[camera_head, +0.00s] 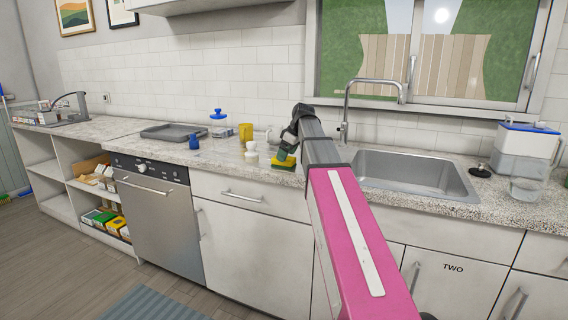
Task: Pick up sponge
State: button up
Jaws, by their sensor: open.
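A yellow and green sponge (283,164) is on the speckled countertop (230,165), left of the sink. My gripper (289,147) is at the end of my pink and grey arm, pointing down just above the sponge. It is open. The fingertips are small and dark here, and I cannot tell whether they touch the sponge or how they sit around it.
White items (251,154), a yellow cup (246,132), a blue cup (194,142) and a blue-lidded jar (219,122) stand to the left. A grey tray (172,132) lies farther left. The sink (415,172) and tall faucet (345,110) are right of my gripper.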

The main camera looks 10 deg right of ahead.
jog(key=shift+x, duration=1.55)
jog(key=c, duration=1)
jog(key=shift+r, duration=0.1)
jog(key=shift+r, duration=0.1)
jog(key=shift+r, duration=0.45)
notch_tip(320, 180, up, 3)
jog(key=shift+w+f, duration=0.1)
jog(key=shift+f, duration=0.05)
jog(key=s+a+r, duration=0.2)
jog(key=a, duration=0.1)
jog(key=s+a+r, duration=0.2)
jog(key=s+a, duration=0.1)
jog(key=s+a+r, duration=0.2)
jog(key=a+r, duration=0.1)
jog(key=shift+s+r, duration=0.1)
jog(key=shift+s, duration=0.3)
